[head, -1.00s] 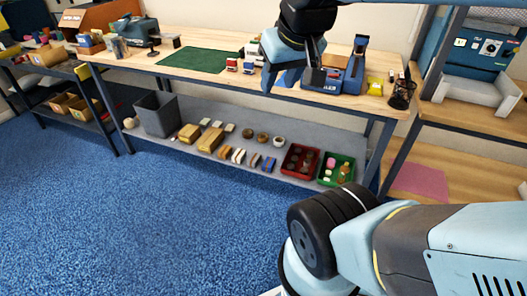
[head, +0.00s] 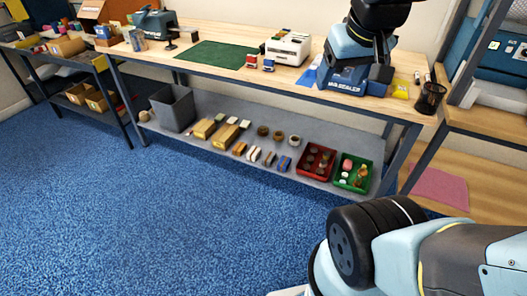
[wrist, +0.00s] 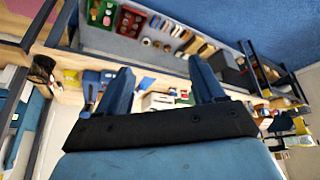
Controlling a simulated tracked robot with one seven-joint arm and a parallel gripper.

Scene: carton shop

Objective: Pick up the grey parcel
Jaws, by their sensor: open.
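I cannot pick out a grey parcel with certainty in either view. A small greyish upright item (head: 136,40) stands toward the left end of the workbench in the head view, too small to identify. My gripper (wrist: 158,75) is open and empty in the wrist view, its two blue fingers spread apart. In the head view my arm's end hangs at the upper right, in front of the blue bag sealer (head: 343,80), and hides part of it.
The workbench (head: 222,78) carries a green mat (head: 213,55), a white machine (head: 288,48) and a wire cup (head: 430,98). Its lower shelf holds a grey bin (head: 172,108), several small boxes, a red tray (head: 316,162) and a green tray (head: 353,173). The blue floor in front is clear.

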